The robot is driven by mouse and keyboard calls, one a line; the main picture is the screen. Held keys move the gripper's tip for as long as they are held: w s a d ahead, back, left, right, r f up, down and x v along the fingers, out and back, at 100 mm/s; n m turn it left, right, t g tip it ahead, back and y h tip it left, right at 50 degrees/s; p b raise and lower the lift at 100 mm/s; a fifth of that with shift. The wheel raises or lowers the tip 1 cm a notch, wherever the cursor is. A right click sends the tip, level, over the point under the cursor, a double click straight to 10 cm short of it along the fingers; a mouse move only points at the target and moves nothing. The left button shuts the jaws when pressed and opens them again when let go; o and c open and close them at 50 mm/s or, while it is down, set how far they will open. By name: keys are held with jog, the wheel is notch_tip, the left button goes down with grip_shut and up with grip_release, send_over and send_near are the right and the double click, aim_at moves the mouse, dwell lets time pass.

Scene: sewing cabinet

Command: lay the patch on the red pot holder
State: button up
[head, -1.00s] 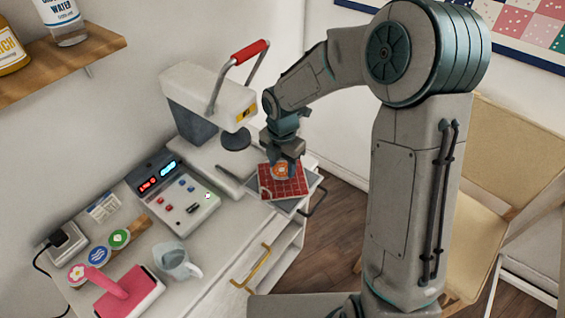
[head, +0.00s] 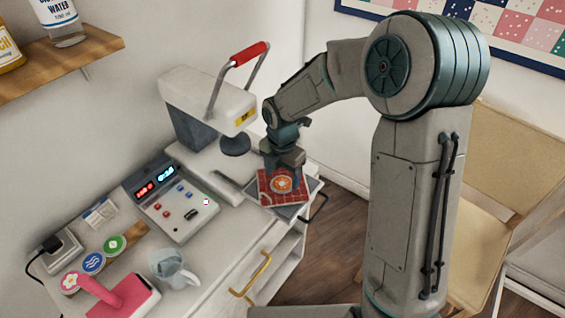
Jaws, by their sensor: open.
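The red pot holder (head: 298,197) with pale grid lines lies on a grey tray-like plate (head: 308,189) at the right end of the cabinet top. A round orange patch (head: 281,185) with a pale design lies flat on the pot holder, near its middle. My gripper (head: 283,174) points down just behind and above the patch, open, with its fingers partly overlapping the patch's far side in the picture. Whether a fingertip still touches the patch cannot be told.
A heat press (head: 208,100) with a red handle stands behind the pot holder. A control box (head: 170,203), a measuring jug (head: 172,268), a pink-handled tool (head: 122,297) and a wooden strip with green (head: 113,244), blue (head: 94,263) and flower patches (head: 70,282) are to the left.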

notch_tip(320, 180, up, 14)
jog(key=shift+f, duration=0.25)
dwell(0.5)
jog(key=s+d+m+t, duration=0.1)
jog(key=s+d+m, duration=0.3)
jog(key=m, duration=0.5)
jog(key=s+d+m+t, duration=0.1)
jog(key=s+d+m, duration=0.4)
jog(key=s+m, duration=0.4)
jog(key=s+d+r+m+t, duration=0.1)
jog(key=s+d+m, duration=0.4)
jog(key=m, duration=0.5)
jog(key=shift+s, duration=0.65)
